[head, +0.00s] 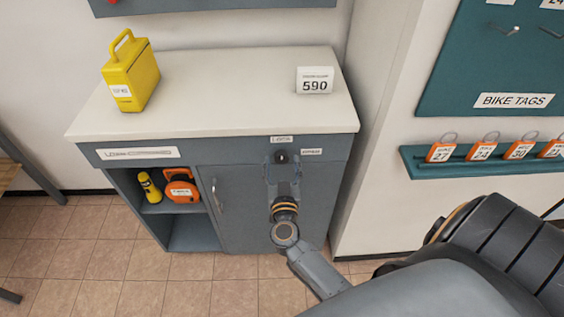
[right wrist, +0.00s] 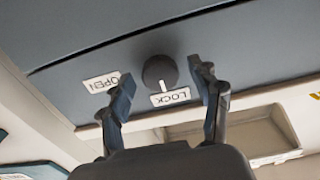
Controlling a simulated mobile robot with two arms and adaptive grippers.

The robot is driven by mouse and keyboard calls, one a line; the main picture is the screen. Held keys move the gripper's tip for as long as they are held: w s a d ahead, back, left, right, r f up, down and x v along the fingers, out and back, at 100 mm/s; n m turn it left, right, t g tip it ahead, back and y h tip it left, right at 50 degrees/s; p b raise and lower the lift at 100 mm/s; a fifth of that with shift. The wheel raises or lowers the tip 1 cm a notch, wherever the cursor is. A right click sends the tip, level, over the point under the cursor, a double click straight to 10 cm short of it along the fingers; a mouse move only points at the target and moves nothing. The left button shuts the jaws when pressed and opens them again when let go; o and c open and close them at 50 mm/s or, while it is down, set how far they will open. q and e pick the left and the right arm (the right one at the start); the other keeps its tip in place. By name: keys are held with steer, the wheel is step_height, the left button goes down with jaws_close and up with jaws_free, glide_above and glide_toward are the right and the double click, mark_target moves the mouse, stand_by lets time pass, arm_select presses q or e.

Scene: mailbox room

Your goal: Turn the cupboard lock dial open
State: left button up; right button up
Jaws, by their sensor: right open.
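The cupboard (head: 240,190) is grey with a pale top. Its dark round lock dial (head: 281,157) sits on the front band, below a LOCK label (head: 282,139) and left of an OPEN label (head: 312,151). In the right wrist view, which is upside down, the dial (right wrist: 160,70) has a white pointer line turned toward the LOCK label (right wrist: 170,97); the OPEN label (right wrist: 101,82) is to the left. My right gripper (head: 282,163) is open, its fingers (right wrist: 160,82) either side of the dial with gaps visible. My left gripper is not in view.
The cupboard door has a curved handle (head: 217,195). An open shelf at left holds a yellow torch (head: 149,187) and an orange item (head: 181,189). A yellow box (head: 131,72) and a 590 sign (head: 315,80) stand on top. A tag rack (head: 480,160) is at right.

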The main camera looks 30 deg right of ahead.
steer(key=shift+w+d, duration=0.2)
steer(key=shift+w, duration=0.1)
steer(key=c, duration=1.1)
steer(key=shift+c, duration=0.2)
